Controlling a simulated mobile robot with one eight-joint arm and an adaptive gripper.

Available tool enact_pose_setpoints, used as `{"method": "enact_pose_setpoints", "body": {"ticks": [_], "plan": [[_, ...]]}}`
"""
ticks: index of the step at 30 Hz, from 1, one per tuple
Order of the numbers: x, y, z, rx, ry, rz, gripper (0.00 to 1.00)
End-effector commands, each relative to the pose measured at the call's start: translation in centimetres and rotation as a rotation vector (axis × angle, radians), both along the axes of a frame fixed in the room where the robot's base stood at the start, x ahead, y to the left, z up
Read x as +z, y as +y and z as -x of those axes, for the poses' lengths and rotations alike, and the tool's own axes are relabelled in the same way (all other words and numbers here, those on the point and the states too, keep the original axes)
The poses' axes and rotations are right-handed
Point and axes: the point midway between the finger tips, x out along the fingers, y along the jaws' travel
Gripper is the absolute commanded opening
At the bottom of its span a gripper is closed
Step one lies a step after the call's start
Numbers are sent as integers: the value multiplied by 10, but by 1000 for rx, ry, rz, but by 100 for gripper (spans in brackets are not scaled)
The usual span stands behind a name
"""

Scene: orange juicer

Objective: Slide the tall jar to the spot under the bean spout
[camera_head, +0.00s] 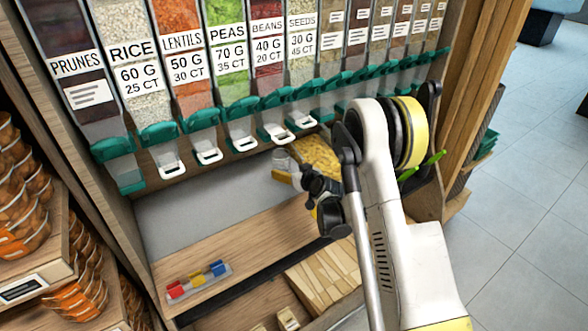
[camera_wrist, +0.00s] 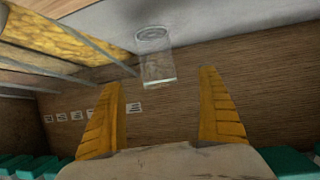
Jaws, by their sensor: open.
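The tall jar is clear and empty-looking. In the head view the jar (camera_head: 284,160) stands on the grey shelf below the dispensers, partly hidden by my gripper. In the wrist view the jar (camera_wrist: 157,65) is ahead, between the lines of the two fingers and just beyond their tips. My gripper (camera_wrist: 161,82) is open, with orange fingers wide apart and nothing between them. In the head view my gripper (camera_head: 291,176) is beside the jar, its fingers mostly hidden. The bean spout (camera_head: 278,132) has a teal body and white handle, above and slightly left of the jar.
Other teal spouts, such as the peas spout (camera_head: 243,140), line the row above. A yellow-filled bin (camera_head: 318,158) lies right of the jar. The grey shelf (camera_head: 200,210) is clear to the left. A wooden ledge (camera_head: 250,245) with coloured blocks (camera_head: 197,281) runs in front.

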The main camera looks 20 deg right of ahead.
Motion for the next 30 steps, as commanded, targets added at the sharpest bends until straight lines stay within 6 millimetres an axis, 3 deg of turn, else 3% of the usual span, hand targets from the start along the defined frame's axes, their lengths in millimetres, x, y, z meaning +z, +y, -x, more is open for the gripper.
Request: {"method": "enact_pose_setpoints", "body": {"ticks": [4, 19, 30], "plan": [[-16, -3, -2, -3, -15, 1, 87], [-22, -2, -9, -3, -17, 1, 87], [-48, 8, -65, -3, -18, 2, 87]]}}
